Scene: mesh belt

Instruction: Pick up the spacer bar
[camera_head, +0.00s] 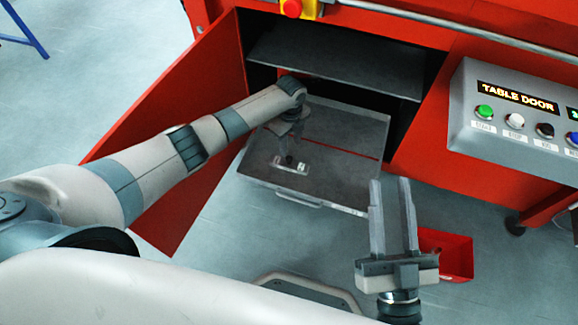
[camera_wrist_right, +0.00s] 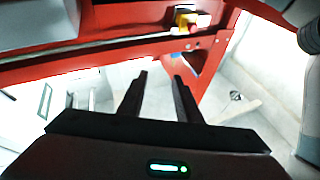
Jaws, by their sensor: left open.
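A small pale metal bar (camera_head: 290,163), which I take to be the spacer bar, lies in the pulled-out grey drawer (camera_head: 345,185) of the red machine. My left gripper (camera_head: 289,158) reaches down into the drawer, its fingertips at the middle of the bar. I cannot tell whether they touch it or are just above it. My left gripper is open. My right gripper (camera_head: 391,183) points up in front of the drawer, empty, and its two fingers stand apart. The right wrist view also shows these fingers (camera_wrist_right: 159,76) with a gap and nothing between them.
A red door (camera_head: 185,140) stands open left of the drawer. A grey control panel (camera_head: 520,115) with several buttons is at the right. A red bin (camera_head: 455,255) sits on the floor behind my right gripper. A yellow and red emergency stop (camera_head: 296,8) is at the top.

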